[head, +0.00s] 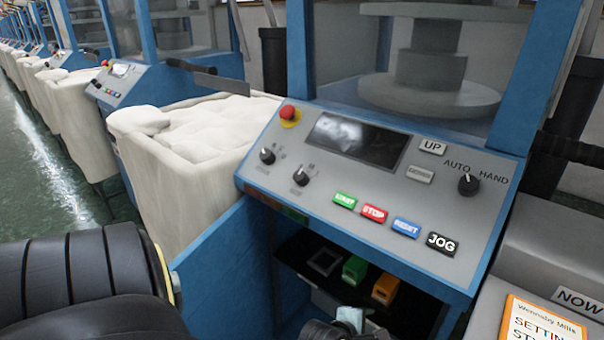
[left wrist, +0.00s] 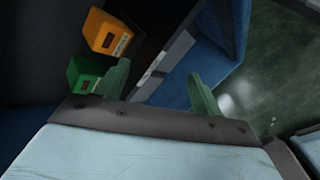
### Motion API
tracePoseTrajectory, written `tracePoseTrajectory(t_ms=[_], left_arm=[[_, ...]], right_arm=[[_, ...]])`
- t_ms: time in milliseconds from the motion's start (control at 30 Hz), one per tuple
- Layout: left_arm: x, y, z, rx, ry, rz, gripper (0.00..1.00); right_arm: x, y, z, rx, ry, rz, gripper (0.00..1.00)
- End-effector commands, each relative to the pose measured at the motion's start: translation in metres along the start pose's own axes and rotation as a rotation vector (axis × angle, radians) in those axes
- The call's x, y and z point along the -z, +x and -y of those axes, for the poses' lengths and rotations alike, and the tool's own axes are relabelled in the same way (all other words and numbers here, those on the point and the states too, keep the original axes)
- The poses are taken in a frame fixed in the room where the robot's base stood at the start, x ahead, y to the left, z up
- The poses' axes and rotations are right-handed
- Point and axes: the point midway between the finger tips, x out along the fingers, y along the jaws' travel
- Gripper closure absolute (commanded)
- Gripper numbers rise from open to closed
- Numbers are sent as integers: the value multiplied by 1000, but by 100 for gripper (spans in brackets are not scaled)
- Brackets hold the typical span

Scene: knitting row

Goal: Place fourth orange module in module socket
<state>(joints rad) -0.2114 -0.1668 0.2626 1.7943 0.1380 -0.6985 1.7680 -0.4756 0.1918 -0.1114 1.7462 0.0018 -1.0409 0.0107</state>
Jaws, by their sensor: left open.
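An orange module (head: 385,287) stands in the dark recess under the control panel, to the right of a green module (head: 355,269). A grey square frame (head: 325,262), which looks like an empty socket, is left of the green one. My left gripper (head: 350,318) is at the recess's front, only partly visible in the head view. In the left wrist view its two fingers (left wrist: 158,88) are spread with nothing held between them. There the orange module (left wrist: 108,33) and green module (left wrist: 85,73) lie beyond and beside the left finger. My right gripper is not seen.
The panel (head: 350,180) with its buttons overhangs the recess. A blue side wall (head: 225,265) bounds it on the left, beside a white fabric-filled bin (head: 200,150). Pale grey strips (left wrist: 180,48) lie beyond the fingers. An orange-bordered card (head: 540,322) is at lower right.

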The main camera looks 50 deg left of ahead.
Motion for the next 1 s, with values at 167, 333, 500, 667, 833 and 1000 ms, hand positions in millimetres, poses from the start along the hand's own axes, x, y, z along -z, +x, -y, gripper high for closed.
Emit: tracePoseTrajectory(t_ms=[167, 333, 500, 667, 833, 1000], left_arm=[[23, -8, 56, 184, 667, 0, 33], [52, -24, 110, 373, 1290, 82, 33], [83, -47, 157, 545, 1838, 241, 33], [104, -64, 182, 645, 2161, 387, 33], [113, -72, 192, 681, 2284, 456, 33], [113, -72, 192, 681, 2289, 459, 33]], right_arm=[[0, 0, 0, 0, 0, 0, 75], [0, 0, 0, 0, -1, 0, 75], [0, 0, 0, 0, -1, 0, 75], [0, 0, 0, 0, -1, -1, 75], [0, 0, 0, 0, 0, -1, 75], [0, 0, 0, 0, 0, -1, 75]])
